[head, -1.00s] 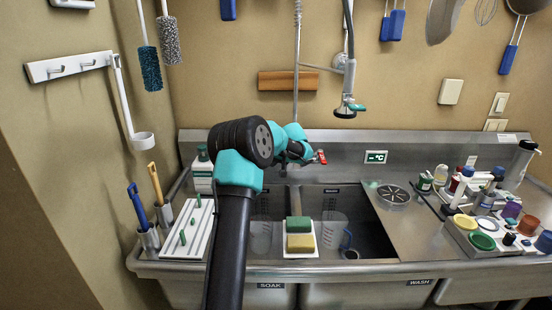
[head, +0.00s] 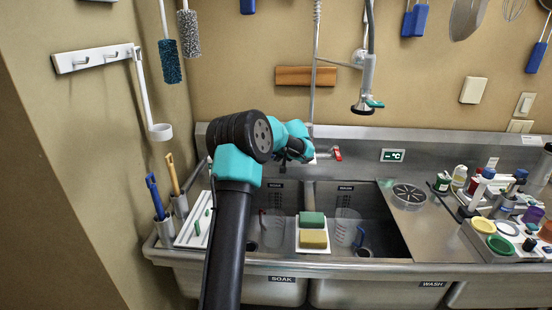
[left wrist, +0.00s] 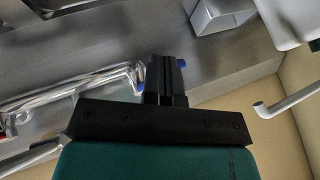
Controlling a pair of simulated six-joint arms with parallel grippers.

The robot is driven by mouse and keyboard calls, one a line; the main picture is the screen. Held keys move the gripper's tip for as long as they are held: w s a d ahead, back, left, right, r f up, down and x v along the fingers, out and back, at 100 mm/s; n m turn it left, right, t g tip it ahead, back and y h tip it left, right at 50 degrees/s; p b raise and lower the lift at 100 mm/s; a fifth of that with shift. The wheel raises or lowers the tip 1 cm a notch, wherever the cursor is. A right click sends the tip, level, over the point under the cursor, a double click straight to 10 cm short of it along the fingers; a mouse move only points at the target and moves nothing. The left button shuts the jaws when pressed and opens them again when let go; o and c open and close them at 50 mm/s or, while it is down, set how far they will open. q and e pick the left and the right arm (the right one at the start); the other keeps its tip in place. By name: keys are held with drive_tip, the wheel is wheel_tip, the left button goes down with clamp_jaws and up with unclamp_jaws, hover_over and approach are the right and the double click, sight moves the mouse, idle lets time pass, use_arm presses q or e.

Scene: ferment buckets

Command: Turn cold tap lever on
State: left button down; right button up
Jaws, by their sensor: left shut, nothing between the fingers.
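The tap's red lever (head: 337,153) shows at the back wall of the sink in the head view, just right of my left gripper (head: 302,153). A bit of red is also at the left edge of the left wrist view (left wrist: 3,133). No blue lever shows in the head view; my arm covers part of the tap. In the left wrist view, small blue bits (left wrist: 183,62) show on both sides of my shut, empty gripper fingers (left wrist: 165,72). They look like a blue lever behind the fingers; contact cannot be told. The chrome tap pipe (left wrist: 80,88) lies left of the fingers.
The double sink (head: 375,210) is below, with two clear jugs (head: 347,228) and a sponge tray (head: 313,250). A spray hose (head: 366,85) hangs right of the tap. A brush holder (head: 163,230) stands left. Bottles and jars crowd the right counter.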

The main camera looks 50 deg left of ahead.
use_arm(q)
drive_tip(key=shift+w, duration=0.1)
drive_tip(key=shift+d, duration=0.1)
drive_tip(key=s+d+r, duration=0.1)
drive_tip(key=d+r, duration=0.1)
drive_tip(key=d, duration=0.5)
drive_tip(key=s+d+r, duration=0.1)
drive_tip(key=d+r, duration=0.1)
drive_tip(key=d, duration=0.6)
drive_tip(key=shift+w+f, duration=0.1)
